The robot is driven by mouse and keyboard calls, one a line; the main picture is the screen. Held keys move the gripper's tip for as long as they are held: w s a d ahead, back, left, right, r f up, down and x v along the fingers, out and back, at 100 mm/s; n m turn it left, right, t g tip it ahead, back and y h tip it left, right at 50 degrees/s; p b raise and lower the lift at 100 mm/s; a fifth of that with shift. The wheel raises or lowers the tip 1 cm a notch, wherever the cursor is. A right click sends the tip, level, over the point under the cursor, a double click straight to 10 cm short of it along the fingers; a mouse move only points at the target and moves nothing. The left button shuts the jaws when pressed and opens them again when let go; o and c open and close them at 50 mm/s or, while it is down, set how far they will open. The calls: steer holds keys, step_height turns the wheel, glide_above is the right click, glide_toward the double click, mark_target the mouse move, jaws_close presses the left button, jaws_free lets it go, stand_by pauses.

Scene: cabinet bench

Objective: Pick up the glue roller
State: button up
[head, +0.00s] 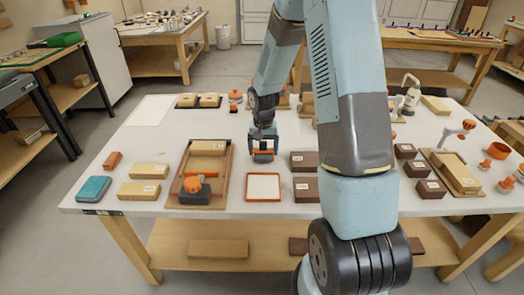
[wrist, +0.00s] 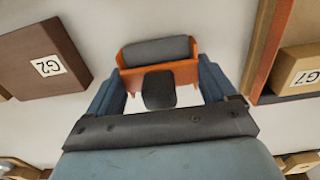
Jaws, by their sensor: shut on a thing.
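The glue roller (wrist: 158,50) has an orange frame and a dark grey roller. In the wrist view it sits between the two blue-grey fingers of my gripper (wrist: 160,78), which are shut on its orange frame. In the head view my gripper (head: 263,146) points down over the middle of the white table, with the orange and dark roller (head: 263,156) at its tips. Whether the roller touches the table cannot be told.
An orange-rimmed white tray (head: 263,199) lies nearer the front. A wooden tray (head: 222,187) with a block and an orange-and-dark tool (head: 192,187) is to the left. Dark brown blocks (head: 304,161) stand close on the right; one marked G2 (wrist: 45,88) shows in the wrist view.

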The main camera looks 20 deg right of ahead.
step_height(320, 180, up, 3)
steer(key=shift+f, duration=0.15)
steer(key=s+r, duration=0.9)
steer(key=s, duration=0.5)
steer(key=shift+d+r, duration=0.3)
steer(key=shift+r, duration=0.05)
